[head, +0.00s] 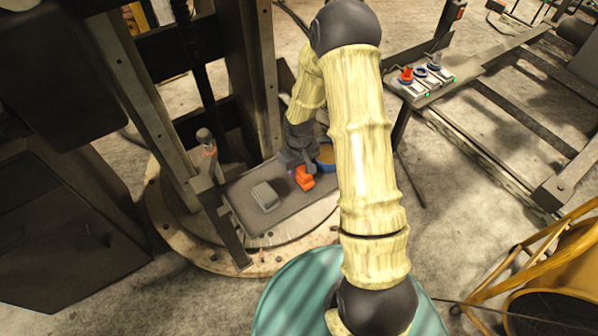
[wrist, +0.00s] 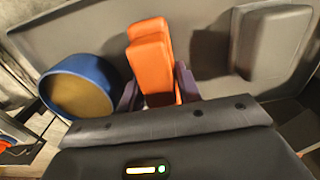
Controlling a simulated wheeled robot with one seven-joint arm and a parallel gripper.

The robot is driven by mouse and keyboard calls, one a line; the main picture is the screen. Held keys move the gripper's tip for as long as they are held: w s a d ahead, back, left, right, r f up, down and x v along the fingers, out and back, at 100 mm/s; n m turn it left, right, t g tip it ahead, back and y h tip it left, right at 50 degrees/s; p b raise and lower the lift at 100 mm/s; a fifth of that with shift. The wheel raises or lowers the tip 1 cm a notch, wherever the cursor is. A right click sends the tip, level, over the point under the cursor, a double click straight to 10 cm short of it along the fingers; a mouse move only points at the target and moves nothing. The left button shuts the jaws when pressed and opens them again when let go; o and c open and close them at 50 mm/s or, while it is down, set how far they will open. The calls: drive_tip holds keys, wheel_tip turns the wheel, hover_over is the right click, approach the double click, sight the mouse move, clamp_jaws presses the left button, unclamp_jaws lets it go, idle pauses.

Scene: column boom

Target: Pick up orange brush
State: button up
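The orange brush (wrist: 152,58) lies on the dark grey tray, with its near end hidden behind my gripper's body in the wrist view. In the head view the brush (head: 304,178) shows just below my gripper (head: 297,160). My gripper (wrist: 158,85) has its two fingers apart, one on each side of the brush. The fingers are very close to its sides; I cannot tell whether they touch it. The brush appears to rest on the tray.
The tray (head: 236,190) also holds a grey block (head: 265,195) left of the brush. A blue round container with a tan inside (wrist: 80,88) stands close beside the brush. Metal columns (head: 265,80) rise just behind the tray.

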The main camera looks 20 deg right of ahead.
drive_tip(key=shift+r, duration=0.1)
wheel_tip(320, 180, up, 10)
drive_tip(key=shift+f, duration=0.1)
idle(0.5)
drive_tip(key=o, duration=0.4)
drive_tip(key=shift+c, duration=1.1)
